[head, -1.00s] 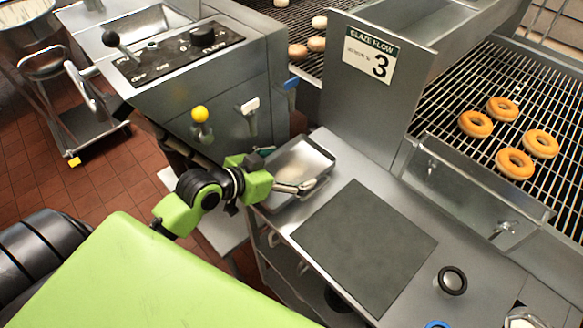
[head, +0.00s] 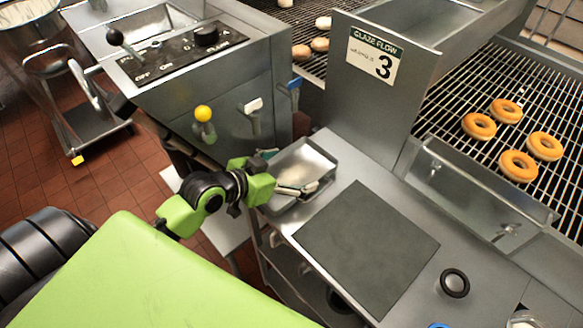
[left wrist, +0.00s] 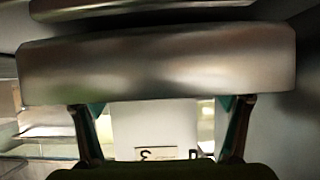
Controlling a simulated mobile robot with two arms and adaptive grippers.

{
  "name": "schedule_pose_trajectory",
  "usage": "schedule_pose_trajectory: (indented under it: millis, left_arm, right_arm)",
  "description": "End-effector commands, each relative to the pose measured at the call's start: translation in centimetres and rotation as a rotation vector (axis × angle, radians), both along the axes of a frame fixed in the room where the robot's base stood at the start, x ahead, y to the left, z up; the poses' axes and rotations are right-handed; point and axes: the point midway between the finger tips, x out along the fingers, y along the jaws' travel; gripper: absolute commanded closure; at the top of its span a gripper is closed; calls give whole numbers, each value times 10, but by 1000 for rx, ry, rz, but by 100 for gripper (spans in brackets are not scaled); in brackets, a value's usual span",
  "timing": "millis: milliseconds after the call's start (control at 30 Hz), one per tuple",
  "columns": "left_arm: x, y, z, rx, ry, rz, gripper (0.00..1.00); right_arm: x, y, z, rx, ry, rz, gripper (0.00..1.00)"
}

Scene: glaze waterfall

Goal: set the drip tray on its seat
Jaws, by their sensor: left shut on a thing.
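The drip tray (head: 318,158) is a shallow rectangular metal pan at the left end of the steel counter, beside the dark mat. My left gripper (head: 297,190) reaches in from the left and is shut on the tray's near side. In the left wrist view the tray's metal side (left wrist: 155,65) spans the picture just beyond the fingertips (left wrist: 163,105). The tray's underside is hidden, so I cannot tell whether it rests on anything. No separate seat can be made out. My right gripper is not in view.
The dark mat (head: 366,248) lies flat and clear on the counter. An upright panel with the number 3 sign (head: 374,55) stands behind. Several doughnuts (head: 518,166) lie on the wire conveyor at right.

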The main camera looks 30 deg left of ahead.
Motion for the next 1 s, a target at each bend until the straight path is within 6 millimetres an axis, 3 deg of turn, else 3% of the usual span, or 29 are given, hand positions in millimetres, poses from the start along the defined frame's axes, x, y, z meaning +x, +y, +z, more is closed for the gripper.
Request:
schedule_pose_trajectory:
  millis: [267,300,667,1000]
  left_arm:
    - [1,0,-3,0,-4,0,46]
    - [1,0,-2,0,-4,0,0]
    - [-4,2,-3,1,3,0,0]
    - [-53,18,25,4,3,-1,0]
  right_arm:
    - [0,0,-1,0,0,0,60]
    - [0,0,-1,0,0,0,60]
    - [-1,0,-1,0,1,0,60]
    - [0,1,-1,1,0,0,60]
